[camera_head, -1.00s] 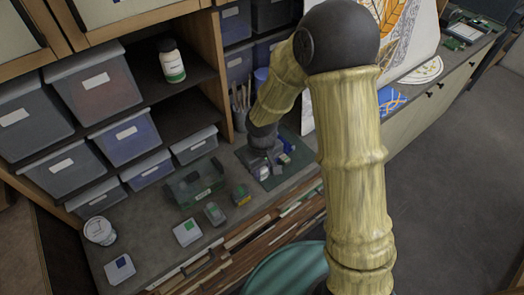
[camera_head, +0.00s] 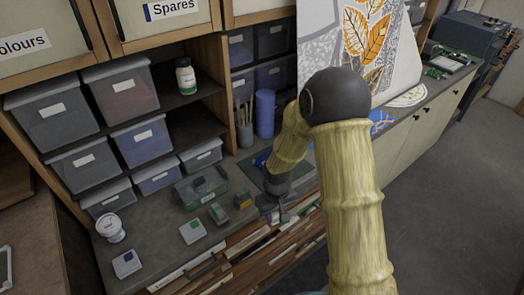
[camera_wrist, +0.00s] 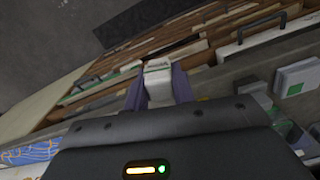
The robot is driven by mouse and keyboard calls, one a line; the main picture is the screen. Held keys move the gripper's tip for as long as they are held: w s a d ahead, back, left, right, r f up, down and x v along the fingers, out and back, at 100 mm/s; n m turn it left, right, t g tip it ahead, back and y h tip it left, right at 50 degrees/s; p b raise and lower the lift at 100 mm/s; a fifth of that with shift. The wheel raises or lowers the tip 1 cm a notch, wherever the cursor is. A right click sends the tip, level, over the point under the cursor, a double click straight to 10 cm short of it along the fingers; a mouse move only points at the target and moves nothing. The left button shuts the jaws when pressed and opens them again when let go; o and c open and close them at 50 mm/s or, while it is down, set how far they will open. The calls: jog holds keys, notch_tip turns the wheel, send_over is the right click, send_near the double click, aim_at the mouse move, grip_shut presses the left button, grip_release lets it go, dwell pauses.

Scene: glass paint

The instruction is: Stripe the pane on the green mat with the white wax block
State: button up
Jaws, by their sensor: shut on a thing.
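My gripper (camera_wrist: 158,88) is shut on a small whitish block (camera_wrist: 158,68), which I take to be the white wax block. It is held between the two purplish fingers in the wrist view. In the head view my gripper (camera_head: 275,207) hangs near the counter's front edge, in front of the green mat (camera_head: 249,171). My forearm and wrist cover much of the mat. A small blue patch shows on the mat beside my arm; I cannot tell whether it belongs to the pane. The pane itself is not clearly visible.
Brushes in a pot (camera_head: 244,130) stand behind the mat.

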jog(key=w+d+f+m+b, duration=0.2)
jog(key=d+f+m+b, duration=0.2)
jog(key=d+f, duration=0.7)
notch_tip(320, 180, down, 4)
jog(key=shift+w+d+r+m, duration=0.1)
jog(key=shift+w+d+m, duration=0.3)
jog(key=shift+m, duration=0.2)
